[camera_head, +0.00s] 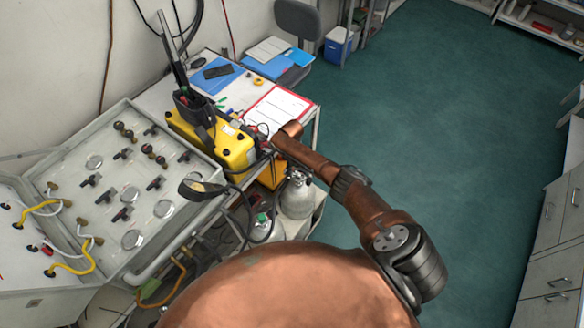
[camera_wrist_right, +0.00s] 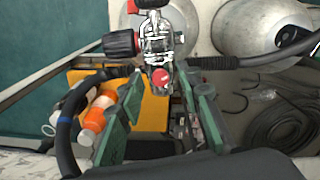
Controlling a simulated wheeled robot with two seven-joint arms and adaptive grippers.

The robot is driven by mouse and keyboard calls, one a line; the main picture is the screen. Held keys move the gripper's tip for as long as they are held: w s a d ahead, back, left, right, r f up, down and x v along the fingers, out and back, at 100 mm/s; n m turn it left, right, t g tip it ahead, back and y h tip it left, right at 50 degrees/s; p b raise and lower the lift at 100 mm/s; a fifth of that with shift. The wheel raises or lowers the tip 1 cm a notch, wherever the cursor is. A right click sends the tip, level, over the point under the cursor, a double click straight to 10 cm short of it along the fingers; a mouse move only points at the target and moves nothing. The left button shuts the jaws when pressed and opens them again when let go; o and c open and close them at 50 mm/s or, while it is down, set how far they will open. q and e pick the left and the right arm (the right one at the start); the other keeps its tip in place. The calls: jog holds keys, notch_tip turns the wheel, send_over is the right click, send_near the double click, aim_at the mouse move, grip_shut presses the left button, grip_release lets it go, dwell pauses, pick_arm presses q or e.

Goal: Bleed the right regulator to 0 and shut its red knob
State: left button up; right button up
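A chrome regulator (camera_wrist_right: 158,38) shows at the top centre of the right wrist view. A black-and-red knob (camera_wrist_right: 121,43) sticks out on its left and a red round cap (camera_wrist_right: 160,78) faces the camera. I cannot tell for sure that this is the right regulator, and no gauge reading is legible. My right gripper (camera_wrist_right: 166,97) is open; its green fingers are spread, with the regulator beyond and between their tips. I see no contact. In the head view, my copper right arm reaches over the grey cylinders (camera_head: 297,195), and its fingertips are unclear. My left gripper is not in view.
Black hoses (camera_wrist_right: 265,58) run beside the regulator and along the left finger. An orange case (camera_wrist_right: 148,110) lies below. In the head view, a yellow box (camera_head: 232,150) and the valve panel (camera_head: 75,158) stand left of the arm. Open green floor lies to the right.

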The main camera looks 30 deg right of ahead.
notch_tip(320, 180, up, 12)
dwell(0.6)
